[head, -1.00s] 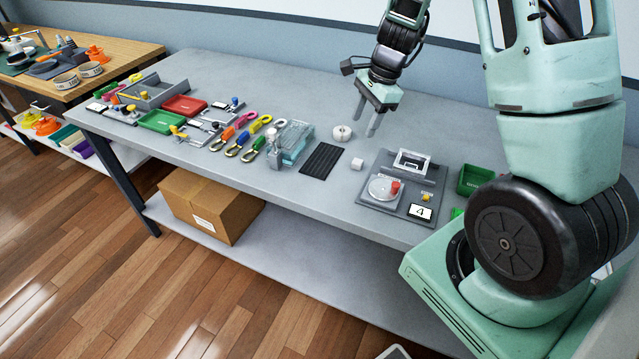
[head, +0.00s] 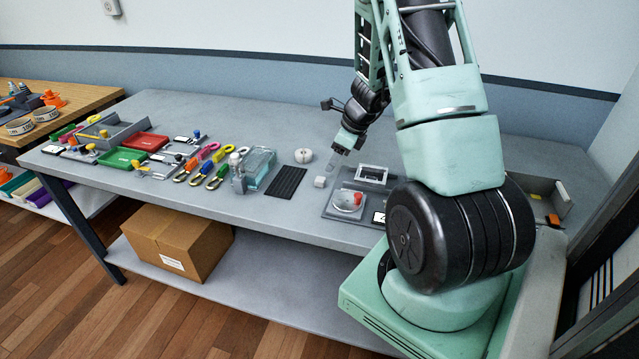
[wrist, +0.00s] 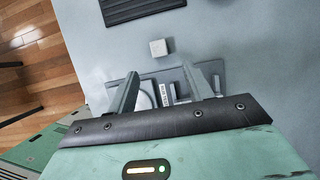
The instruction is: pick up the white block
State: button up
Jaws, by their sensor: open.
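The white block (head: 320,182) is a small cube lying on the grey table, between a black ribbed mat and a grey panel. It also shows in the wrist view (wrist: 158,47), just past my fingertips and roughly centred between them. My gripper (head: 334,160) is above the table, close to the block and a little to its upper right in the head view. In the wrist view my gripper (wrist: 160,72) has its two fingers spread apart with nothing between the tips. The block's top and side are in plain sight.

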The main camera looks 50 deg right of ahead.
aim_at(322, 179)
jog(key=shift+x, duration=3.9)
jog(key=c, duration=1.1)
